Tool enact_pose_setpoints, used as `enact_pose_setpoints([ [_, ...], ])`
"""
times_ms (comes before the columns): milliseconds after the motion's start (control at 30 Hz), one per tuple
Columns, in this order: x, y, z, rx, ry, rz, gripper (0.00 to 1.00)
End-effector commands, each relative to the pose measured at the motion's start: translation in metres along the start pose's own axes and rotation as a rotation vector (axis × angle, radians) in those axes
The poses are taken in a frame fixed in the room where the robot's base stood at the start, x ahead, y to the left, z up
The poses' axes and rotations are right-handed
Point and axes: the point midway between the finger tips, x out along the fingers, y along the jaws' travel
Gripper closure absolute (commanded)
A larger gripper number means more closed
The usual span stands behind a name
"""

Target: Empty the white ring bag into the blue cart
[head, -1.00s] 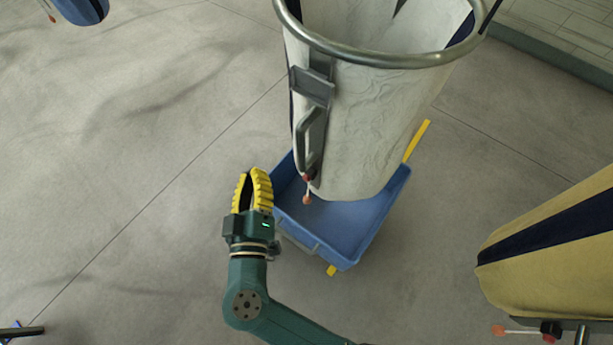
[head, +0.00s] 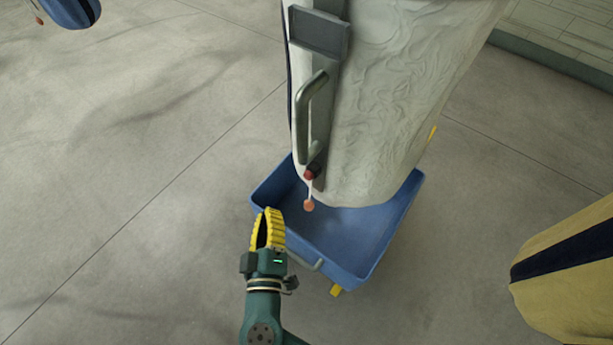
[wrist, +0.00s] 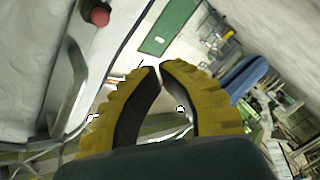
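The white ring bag (head: 400,90) hangs upright, its lower end over the blue cart (head: 345,243) as seen from above. Its top ring is out of view. On its side are a grey handle (head: 306,115), a red knob (head: 310,172) and a short cord with an orange ball (head: 309,205). My gripper (head: 271,212) is in front of the cart's near left edge, below and left of the ball, apart from it. In the wrist view the yellow fingertips (wrist: 161,68) meet or nearly meet, with nothing between them. The bag (wrist: 35,60) and red knob (wrist: 100,17) show at left there.
A yellow bag with a dark band (head: 570,265) stands at the right. Part of a blue bag (head: 72,12) shows at the top left. The floor left of the cart is clear. A raised edge (head: 555,65) runs along the top right.

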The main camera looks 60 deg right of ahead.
Motion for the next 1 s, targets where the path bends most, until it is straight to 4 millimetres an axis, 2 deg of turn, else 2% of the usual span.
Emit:
enact_pose_setpoints([
  [600,0.063,0.033,0.035,0.001,-0.003,0.002,1.0],
  [1000,0.068,0.037,0.037,0.0,-0.001,0.0,1.0],
])
